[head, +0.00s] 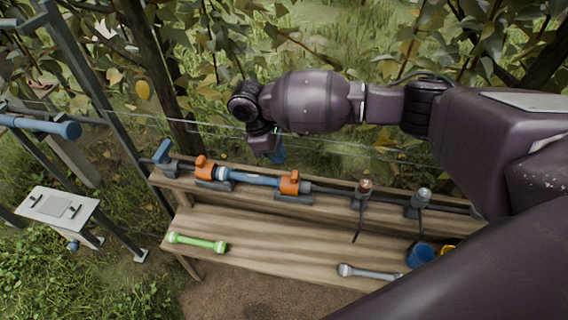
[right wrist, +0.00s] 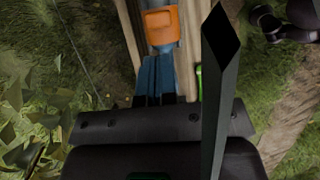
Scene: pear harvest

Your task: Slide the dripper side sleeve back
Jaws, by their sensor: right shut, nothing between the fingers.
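A blue pipe piece (head: 252,178) lies along the bench's back shelf between two orange clamps, the left one (head: 204,168) and the right one (head: 290,183). A paler collar shows at its left end. Which part is the dripper side sleeve, I cannot tell for sure. A dark line runs right from the right clamp to two small upright fittings, one orange-topped (head: 365,185) and one grey-topped (head: 424,195). My right gripper (head: 278,155) points down above and behind the pipe, apart from it, shut and empty.
On the bench (head: 270,238) lie a green piece (head: 198,243) and a grey piece (head: 369,273). A blue cup (head: 420,255) stands at the right. A blue-handled valve (head: 163,153) sits at the shelf's left end. Thin wires and leafy branches are behind; a post is at left.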

